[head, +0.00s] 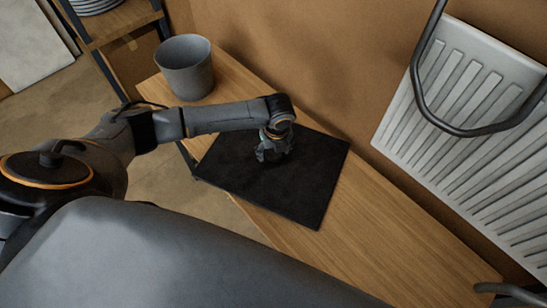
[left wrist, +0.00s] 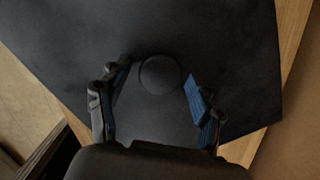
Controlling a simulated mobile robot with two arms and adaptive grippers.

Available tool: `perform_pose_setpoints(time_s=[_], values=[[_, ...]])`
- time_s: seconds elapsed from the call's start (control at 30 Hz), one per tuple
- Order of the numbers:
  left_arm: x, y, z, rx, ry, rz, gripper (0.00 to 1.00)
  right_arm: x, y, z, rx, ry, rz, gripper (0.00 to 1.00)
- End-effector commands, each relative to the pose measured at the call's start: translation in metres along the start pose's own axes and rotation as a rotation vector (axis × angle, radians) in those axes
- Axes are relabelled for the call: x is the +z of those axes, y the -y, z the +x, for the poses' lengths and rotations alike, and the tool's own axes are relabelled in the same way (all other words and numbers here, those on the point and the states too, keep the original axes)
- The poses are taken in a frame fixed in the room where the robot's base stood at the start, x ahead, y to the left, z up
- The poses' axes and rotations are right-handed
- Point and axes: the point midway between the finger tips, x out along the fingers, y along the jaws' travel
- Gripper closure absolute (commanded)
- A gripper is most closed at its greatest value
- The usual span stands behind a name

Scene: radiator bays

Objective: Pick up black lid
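The black lid (left wrist: 160,74) is a small dark disc on the black mat (left wrist: 225,60), seen in the left wrist view. Its colour nearly matches the mat. My left gripper (left wrist: 157,71) is open, with one blue-padded finger on each side of the lid and a gap between them. In the head view my left gripper (head: 272,153) points down over the mat (head: 305,195), and I cannot make out the lid there. How far the fingertips are above the mat is hard to tell. My right gripper is not in view.
The mat lies on a wooden bench (head: 385,245) along a brown wall. A grey bin (head: 185,68) stands at the bench's far end. A white radiator (head: 465,120) hangs at the right, with a dark curved bar (head: 418,85) before it. The bench's near right part is clear.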

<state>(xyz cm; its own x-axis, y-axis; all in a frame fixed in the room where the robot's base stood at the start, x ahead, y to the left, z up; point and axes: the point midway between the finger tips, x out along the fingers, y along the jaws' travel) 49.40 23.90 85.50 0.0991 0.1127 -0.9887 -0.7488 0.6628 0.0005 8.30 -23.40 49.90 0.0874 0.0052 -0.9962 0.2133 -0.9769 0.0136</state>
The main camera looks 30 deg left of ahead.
Motion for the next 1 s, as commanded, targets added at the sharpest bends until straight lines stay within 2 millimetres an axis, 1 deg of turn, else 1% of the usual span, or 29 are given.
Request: perform_pose_setpoints(time_s=[0.03,0.07,0.1,0.17,0.2,0.27,0.3,0.53,0.63,0.77,0.9,1.0], values=[[0.0,0.0,0.0,0.0,0.0,0.0,0.52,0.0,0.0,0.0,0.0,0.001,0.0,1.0],[0.0,0.0,0.0,0.0,0.0,0.0,0.58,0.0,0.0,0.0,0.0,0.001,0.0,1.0],[0.0,0.0,0.0,0.0,0.0,-0.001,0.66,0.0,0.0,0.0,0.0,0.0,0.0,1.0],[0.0,0.0,0.0,0.0,0.0,-0.001,0.78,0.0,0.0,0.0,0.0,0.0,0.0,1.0],[0.0,0.0,0.0,0.0,0.0,-0.001,0.86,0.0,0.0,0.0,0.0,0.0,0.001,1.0],[0.0,0.0,0.0,0.0,0.0,-0.001,0.99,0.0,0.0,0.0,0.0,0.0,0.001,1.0],[0.0,0.0,0.0,0.0,0.0,-0.001,1.0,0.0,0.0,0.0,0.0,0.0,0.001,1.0],[0.001,0.001,-0.002,-0.002,0.001,-0.001,1.0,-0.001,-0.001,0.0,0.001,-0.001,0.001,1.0],[0.003,0.001,-0.01,-0.005,0.002,-0.002,1.0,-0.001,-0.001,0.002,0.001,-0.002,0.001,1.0],[0.007,0.002,-0.031,-0.007,0.004,-0.002,1.0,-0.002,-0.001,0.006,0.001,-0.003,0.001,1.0],[0.011,0.002,-0.059,-0.007,0.003,-0.002,1.0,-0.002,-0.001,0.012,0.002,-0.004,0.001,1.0],[0.013,0.001,-0.077,-0.005,0.003,-0.001,1.0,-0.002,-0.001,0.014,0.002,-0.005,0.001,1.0]])
